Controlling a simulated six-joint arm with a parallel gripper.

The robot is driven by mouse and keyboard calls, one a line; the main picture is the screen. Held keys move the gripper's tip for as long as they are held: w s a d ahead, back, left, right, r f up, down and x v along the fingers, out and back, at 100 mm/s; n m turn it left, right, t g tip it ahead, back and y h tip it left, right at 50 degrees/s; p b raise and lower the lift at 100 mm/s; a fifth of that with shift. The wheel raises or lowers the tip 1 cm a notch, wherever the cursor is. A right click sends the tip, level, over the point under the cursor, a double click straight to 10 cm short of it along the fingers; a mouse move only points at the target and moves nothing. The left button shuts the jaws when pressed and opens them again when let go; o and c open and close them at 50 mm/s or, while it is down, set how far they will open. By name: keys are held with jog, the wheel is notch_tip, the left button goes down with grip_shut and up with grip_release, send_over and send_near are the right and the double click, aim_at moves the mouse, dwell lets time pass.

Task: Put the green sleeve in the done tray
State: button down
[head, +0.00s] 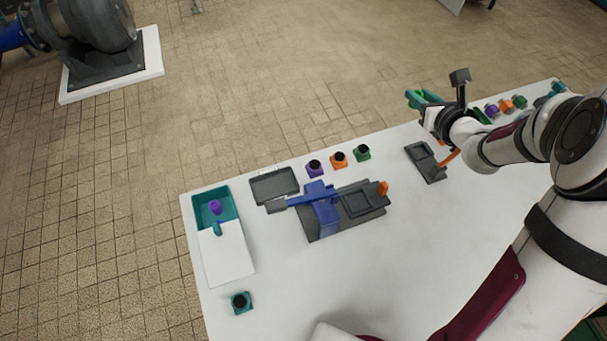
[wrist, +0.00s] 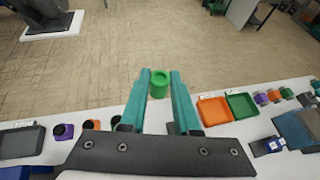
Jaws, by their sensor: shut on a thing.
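My gripper (head: 425,98) is raised above the far edge of the white table at the right in the head view. In the wrist view its two teal fingers (wrist: 160,82) are shut on the green sleeve (wrist: 159,86), a short hollow cylinder held upright at the fingertips. In the head view the sleeve is hard to tell from the fingers. A dark grey tray (head: 274,185) lies on the table at the back left and also shows in the wrist view (wrist: 20,142). It looks empty. Tray labels are too small to read, so I cannot tell which tray is the done tray.
A blue and grey fixture (head: 322,210) stands mid-table. Purple (head: 314,167), orange (head: 339,160) and green (head: 362,153) black-topped pieces stand behind it. A teal tray (head: 229,194) is at left. Orange (wrist: 214,110) and green (wrist: 242,105) trays lie right of my fingers.

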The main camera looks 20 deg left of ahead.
jog(key=s+a+n+g+y, duration=0.3)
jog(key=a+n+g, duration=0.1)
jog(key=a, duration=0.2)
jog(key=s+a+n+g+y, duration=0.25)
jog(key=a+n+g, duration=0.2)
jog(key=a, duration=0.25)
jog(key=s+a+f+n+g, duration=0.2)
jog(key=s+f+n+g, duration=0.1)
jog(key=s+n+g, duration=0.25)
jog(key=n+g+h, duration=0.2)
jog(key=n+g, duration=0.2)
jog(key=n, duration=0.1)
send_over(281, 187)
notch_tip(281, 187, down, 10)
jog(key=shift+d+f, duration=0.1)
jog(key=shift+d, duration=0.05)
jog(key=shift+y, duration=0.25)
jog(key=shift+a+f, duration=0.15)
jog(key=shift+f, duration=0.9)
jog(key=shift+a+f, duration=0.1)
jog(key=shift+f, duration=0.95)
jog(key=shift+f, duration=0.1)
jog(key=c, duration=0.6)
grip_release()
jog(key=shift+f, duration=0.1)
jog(key=shift+c, duration=0.2)
jog(key=v, duration=1.2)
jog(key=shift+w, duration=0.1)
